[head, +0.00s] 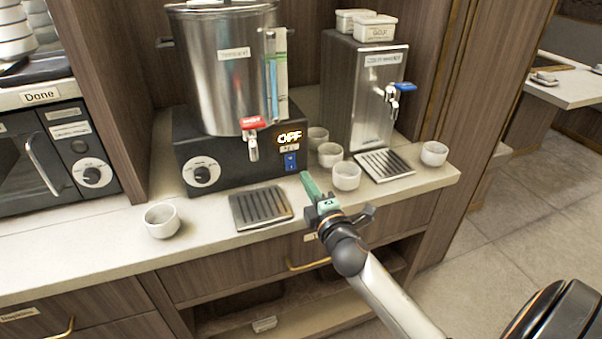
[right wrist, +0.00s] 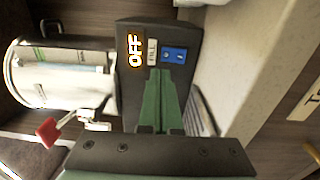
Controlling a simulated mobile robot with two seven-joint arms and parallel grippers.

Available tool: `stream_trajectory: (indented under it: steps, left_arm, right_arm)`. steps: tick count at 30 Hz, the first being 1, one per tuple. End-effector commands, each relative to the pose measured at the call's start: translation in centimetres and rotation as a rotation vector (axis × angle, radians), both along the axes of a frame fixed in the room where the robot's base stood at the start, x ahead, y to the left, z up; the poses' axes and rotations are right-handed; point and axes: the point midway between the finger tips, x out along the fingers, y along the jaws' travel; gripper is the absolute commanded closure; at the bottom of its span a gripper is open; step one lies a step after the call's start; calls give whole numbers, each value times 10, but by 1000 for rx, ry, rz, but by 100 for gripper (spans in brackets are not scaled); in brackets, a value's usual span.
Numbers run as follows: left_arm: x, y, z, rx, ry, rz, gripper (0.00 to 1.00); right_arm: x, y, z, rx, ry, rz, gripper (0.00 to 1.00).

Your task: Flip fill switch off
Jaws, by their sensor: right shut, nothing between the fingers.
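The blue fill switch (head: 290,161) is on the front of the dark base of the steel urn (head: 226,75), below a lit display (head: 289,137). In the right wrist view the blue switch (right wrist: 174,55) sits beside a FILL label (right wrist: 152,51), and the lit display reads OFF (right wrist: 135,52). My right gripper (head: 306,178) has green fingers, shut and empty, just right of and below the switch. In the right wrist view the fingertips (right wrist: 161,72) lie close to the switch; I cannot tell whether they touch. My left gripper is out of view.
A red-handled tap (head: 252,125) hangs left of the switch. A steel dispenser (head: 368,95) with a blue tap stands at right. Several white cups (head: 346,176) and drip trays (head: 260,207) sit on the counter. A black appliance with a dial (head: 91,176) is at left.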

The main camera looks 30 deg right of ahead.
Motion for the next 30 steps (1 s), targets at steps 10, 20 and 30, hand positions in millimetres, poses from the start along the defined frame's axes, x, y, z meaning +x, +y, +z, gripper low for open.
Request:
stream_trajectory:
  steps: [10,20,30]
  left_arm:
    - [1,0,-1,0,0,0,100]
    - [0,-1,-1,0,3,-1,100]
    - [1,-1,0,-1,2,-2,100]
  right_arm:
    - [-49,12,5,1,2,-1,100]
    - [-56,13,7,0,0,-1,100]
    - [-55,13,7,1,0,0,100]
